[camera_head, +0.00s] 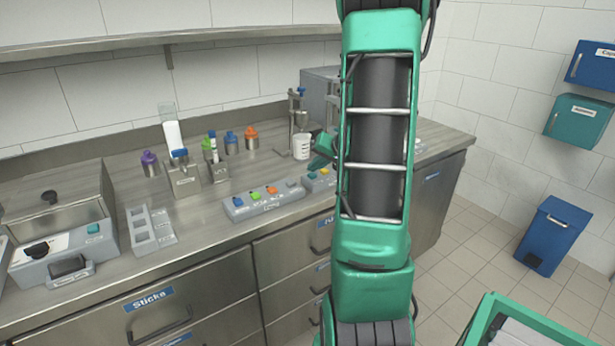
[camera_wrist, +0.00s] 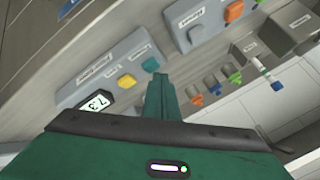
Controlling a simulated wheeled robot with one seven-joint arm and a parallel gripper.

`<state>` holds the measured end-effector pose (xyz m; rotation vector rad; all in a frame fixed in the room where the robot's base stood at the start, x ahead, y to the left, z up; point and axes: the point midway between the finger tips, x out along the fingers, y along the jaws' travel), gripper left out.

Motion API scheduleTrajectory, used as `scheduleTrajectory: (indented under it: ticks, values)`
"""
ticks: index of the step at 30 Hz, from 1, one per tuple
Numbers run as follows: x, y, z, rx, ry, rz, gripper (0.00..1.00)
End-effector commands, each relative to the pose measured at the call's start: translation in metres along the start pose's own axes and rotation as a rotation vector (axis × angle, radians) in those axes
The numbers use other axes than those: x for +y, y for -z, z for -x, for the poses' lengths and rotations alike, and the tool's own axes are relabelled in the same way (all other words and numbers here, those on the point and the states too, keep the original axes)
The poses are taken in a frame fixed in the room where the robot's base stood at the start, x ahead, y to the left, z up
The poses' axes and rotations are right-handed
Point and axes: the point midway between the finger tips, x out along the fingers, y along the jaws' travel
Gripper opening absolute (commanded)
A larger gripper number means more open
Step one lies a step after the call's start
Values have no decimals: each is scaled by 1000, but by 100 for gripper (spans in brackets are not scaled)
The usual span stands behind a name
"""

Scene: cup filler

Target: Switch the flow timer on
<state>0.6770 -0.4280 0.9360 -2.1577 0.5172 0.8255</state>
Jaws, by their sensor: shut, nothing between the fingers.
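A grey box on the counter, whose small label is too blurred to read for certain, shows in the wrist view (camera_wrist: 105,62). It has a lit display (camera_wrist: 97,103) reading about 7.3, a yellow button (camera_wrist: 126,81) and a blue button (camera_wrist: 149,65). This looks like the flow timer. In the head view the box (camera_head: 318,184) is mostly hidden behind my arm. My gripper (camera_wrist: 159,78) is shut and empty, its tips close beside the blue button; I cannot tell whether they touch it.
A second grey panel (camera_head: 263,202) with blue, green and orange knobs stands to the left. Behind are colour-capped bottles (camera_head: 231,143), a metal stand and a white cup (camera_head: 301,147). Drawers (camera_head: 150,318) line the counter front. A blue bin (camera_head: 553,235) stands at right.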

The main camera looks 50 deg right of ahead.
Motion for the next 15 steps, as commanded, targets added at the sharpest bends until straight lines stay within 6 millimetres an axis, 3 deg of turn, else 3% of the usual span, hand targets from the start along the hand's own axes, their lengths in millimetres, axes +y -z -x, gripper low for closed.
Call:
scheduleTrajectory:
  ticks: [15]
  values:
    - [-6,7,8,4,1,2,0]
